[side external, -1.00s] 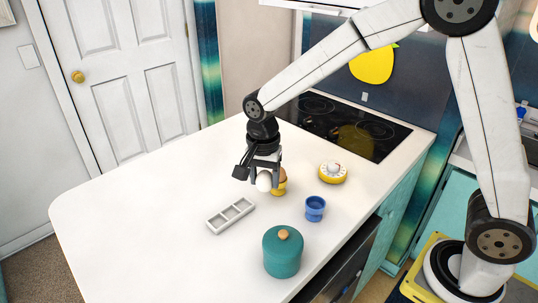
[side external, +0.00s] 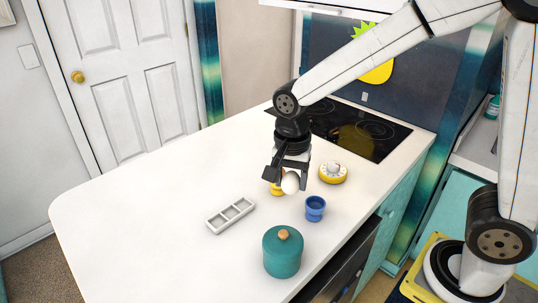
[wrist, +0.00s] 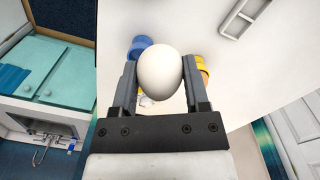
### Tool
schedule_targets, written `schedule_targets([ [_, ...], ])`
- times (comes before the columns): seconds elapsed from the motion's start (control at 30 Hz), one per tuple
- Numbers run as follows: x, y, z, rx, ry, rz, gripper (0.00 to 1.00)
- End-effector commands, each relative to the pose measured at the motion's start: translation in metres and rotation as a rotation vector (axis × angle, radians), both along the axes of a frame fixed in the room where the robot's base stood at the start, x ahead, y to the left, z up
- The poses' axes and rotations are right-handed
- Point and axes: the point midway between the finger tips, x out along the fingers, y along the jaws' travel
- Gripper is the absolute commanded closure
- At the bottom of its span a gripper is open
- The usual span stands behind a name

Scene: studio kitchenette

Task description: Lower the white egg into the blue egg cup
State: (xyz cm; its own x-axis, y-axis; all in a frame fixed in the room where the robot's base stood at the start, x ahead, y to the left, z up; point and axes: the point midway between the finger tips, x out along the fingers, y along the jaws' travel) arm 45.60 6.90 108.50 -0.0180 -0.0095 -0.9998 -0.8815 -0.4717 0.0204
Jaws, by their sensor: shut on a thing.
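My gripper (side external: 288,176) is shut on the white egg (side external: 291,184) and holds it above the counter. In the wrist view the egg (wrist: 160,76) sits between the two fingers of my gripper (wrist: 159,84). The blue egg cup (side external: 315,209) stands on the counter, to the right of and below the egg in the side view. In the wrist view the blue cup (wrist: 139,46) shows partly behind the egg's upper left. I see nothing in the cup in the side view.
A yellow egg cup (side external: 276,189) stands partly hidden behind the held egg. A yellow-and-white timer (side external: 333,172), a white three-slot tray (side external: 230,215) and a teal lidded pot (side external: 282,254) stand around. A black cooktop (side external: 357,133) lies behind. The counter's left is clear.

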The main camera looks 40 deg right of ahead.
Motion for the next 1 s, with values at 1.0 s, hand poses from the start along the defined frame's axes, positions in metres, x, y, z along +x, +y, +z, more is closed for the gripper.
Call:
schedule_targets([
  [1.0, -0.005, -0.046, 0.018, -0.001, 0.001, -0.006, 1.00],
])
